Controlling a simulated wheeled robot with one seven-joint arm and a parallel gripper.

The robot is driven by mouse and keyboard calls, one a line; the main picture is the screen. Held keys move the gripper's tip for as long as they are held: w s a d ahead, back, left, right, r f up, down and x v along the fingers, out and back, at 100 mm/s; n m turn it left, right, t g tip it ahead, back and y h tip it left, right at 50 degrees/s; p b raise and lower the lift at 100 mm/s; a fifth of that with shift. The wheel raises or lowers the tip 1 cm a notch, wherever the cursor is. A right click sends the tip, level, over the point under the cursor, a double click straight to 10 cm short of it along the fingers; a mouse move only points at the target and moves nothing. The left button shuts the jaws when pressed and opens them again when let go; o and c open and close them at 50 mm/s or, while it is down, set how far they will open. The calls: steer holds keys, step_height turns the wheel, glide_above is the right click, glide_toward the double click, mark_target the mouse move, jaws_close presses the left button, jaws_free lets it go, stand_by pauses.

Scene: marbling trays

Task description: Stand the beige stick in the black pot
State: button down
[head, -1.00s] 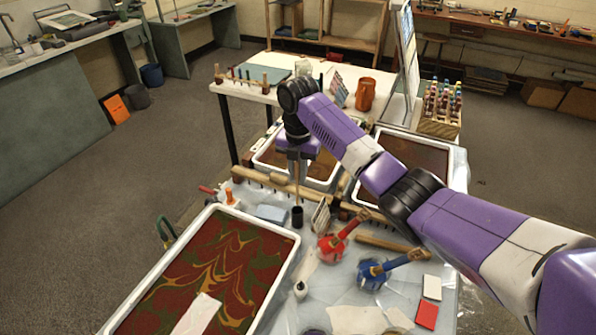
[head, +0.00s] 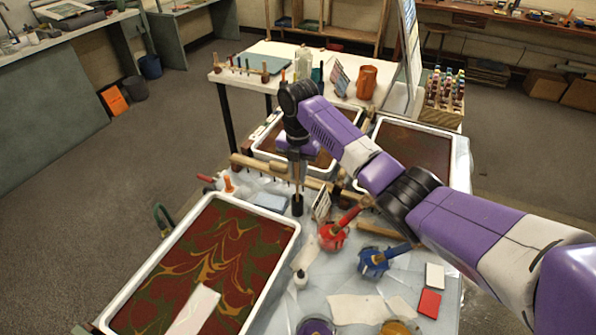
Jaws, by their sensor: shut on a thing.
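The black pot (head: 297,208) stands upright on the light, sheet-covered table, right of the big marbled tray. My gripper (head: 297,160) points straight down above the pot. It is shut on the beige stick (head: 297,184), which is upright between the fingers. The stick's lower end meets the pot's mouth and seems to be inside it; how deep it reaches is hidden by the pot wall.
The white-rimmed marbled tray (head: 178,246) is left of the pot. A wooden rake (head: 255,171) lies behind.

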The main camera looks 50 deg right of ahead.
steer(key=shift+f+b, duration=0.75)
steer(key=shift+f, duration=0.75)
steer(key=c, duration=1.3)
jaws_free()
steer(key=shift+o, duration=0.5)
steer(key=o, duration=0.4)
